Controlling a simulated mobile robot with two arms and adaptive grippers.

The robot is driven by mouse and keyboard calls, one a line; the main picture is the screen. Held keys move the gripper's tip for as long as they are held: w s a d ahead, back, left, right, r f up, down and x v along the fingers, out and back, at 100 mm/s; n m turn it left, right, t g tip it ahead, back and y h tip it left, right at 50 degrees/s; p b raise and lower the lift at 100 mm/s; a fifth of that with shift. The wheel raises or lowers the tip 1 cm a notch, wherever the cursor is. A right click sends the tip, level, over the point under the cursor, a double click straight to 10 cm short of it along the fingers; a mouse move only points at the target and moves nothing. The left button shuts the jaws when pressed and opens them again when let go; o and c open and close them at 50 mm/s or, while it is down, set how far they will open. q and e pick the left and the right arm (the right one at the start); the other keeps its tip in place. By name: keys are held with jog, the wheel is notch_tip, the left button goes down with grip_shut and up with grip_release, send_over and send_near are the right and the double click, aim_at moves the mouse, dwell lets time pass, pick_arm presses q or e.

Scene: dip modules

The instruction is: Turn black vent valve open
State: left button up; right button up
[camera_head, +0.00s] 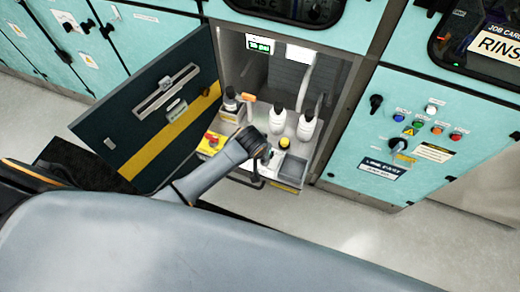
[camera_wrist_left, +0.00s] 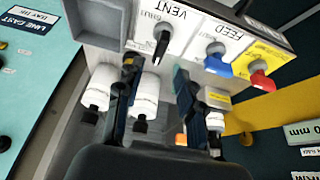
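The black vent valve (camera_wrist_left: 162,44) shows in the left wrist view on a white panel under an upside-down "VENT" label. Its lever points down the picture, towards my gripper. My left gripper (camera_wrist_left: 156,72) is open and empty, with one finger on either side of the valve's line and the valve just beyond the tips. I cannot tell the exact gap. In the head view my left gripper (camera_head: 267,157) reaches into the open cabinet and hides the valve. My right gripper is not in view.
Beside the valve sit a blue feed valve (camera_wrist_left: 216,58) and a red valve (camera_wrist_left: 261,77) on yellow. White bottles (camera_head: 306,125) stand behind the panel. The dark cabinet door (camera_head: 140,125) is open at the left. A grey tray (camera_head: 292,167) is at the panel's right.

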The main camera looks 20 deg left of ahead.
pick_arm(q)
jog(key=v, duration=0.4)
jog(key=shift+r, duration=0.2)
jog(key=shift+f, duration=0.1)
jog(key=s+a+f+g+b, duration=0.15)
jog(key=s+f, duration=0.25)
jog(key=f, duration=0.4)
jog(key=s+a+f+b, duration=0.2)
jog(key=s+f, duration=0.2)
jog(key=f, duration=0.5)
jog(key=s+a+f+b, duration=0.2)
jog(key=s+f, duration=0.2)
jog(key=f, duration=0.4)
jog(key=s+a+f+b, duration=0.1)
jog(key=s+f, duration=0.4)
jog(key=s, duration=0.3)
jog(key=s+a+f+m+g+b, duration=0.1)
jog(key=s+f+b, duration=0.1)
jog(key=s+f, duration=0.4)
jog(key=s+a+f+m+g+b, duration=0.1)
jog(key=s+f, duration=0.5)
jog(key=s, duration=0.6)
jog(key=shift+s, duration=0.25)
